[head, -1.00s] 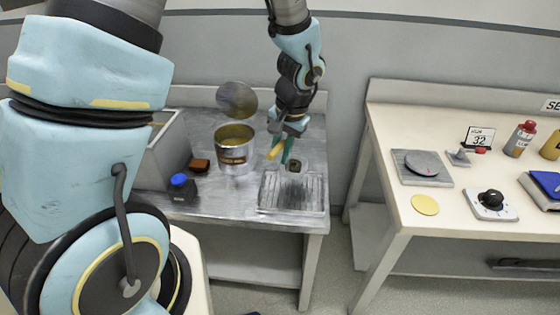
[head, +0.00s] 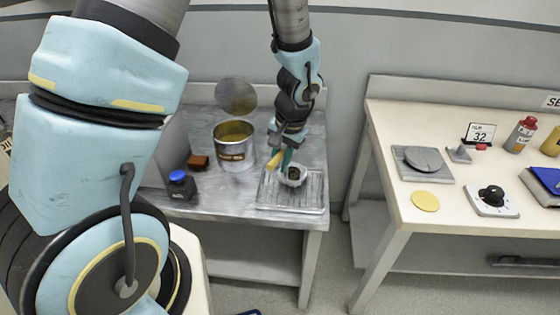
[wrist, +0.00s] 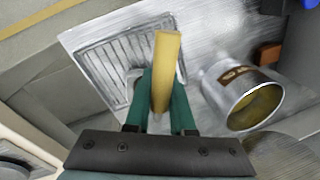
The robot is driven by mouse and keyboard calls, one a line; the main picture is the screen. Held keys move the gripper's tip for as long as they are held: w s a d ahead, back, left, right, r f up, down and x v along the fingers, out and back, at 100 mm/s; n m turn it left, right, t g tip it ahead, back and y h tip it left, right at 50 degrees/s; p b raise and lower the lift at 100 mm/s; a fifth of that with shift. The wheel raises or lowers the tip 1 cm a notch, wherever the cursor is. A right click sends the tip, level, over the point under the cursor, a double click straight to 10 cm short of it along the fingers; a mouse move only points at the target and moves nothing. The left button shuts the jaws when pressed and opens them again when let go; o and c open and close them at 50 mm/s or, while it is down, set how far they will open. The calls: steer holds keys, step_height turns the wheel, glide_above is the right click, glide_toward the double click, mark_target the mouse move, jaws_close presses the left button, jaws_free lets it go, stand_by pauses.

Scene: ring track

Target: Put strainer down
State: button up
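The strainer (head: 293,176) has a small grey round basket and a yellow handle. In the head view its basket is over the ribbed metal tray (head: 308,203) at the bench's front right; whether it touches the tray I cannot tell. My gripper (head: 286,160), with green fingers, is shut on the yellow handle and points down. In the wrist view the strainer's handle (wrist: 167,65) stands between the fingers. My gripper (wrist: 163,88) hides most of the basket there, against the ribbed tray (wrist: 105,62).
An open metal can (head: 235,150) stands left of the tray, with a round lid (head: 236,97) behind it. A blue-capped dark bottle (head: 181,188) and a brown block (head: 198,161) are further left. A second table (head: 450,215) stands right across a gap.

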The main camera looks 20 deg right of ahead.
steer(key=o, duration=0.5)
steer(key=shift+c, duration=0.2)
steer(key=shift+r+p, duration=0.6)
step_height(320, 180, up, 12)
steer(key=s+d+b, duration=0.1)
steer(key=s+d, duration=0.1)
steer(key=w+a+n+h, duration=0.1)
steer(key=a+n, duration=0.7)
steer(key=a, duration=1.9)
steer(key=shift+w+h, duration=0.3)
steer(key=shift+w, duration=0.15)
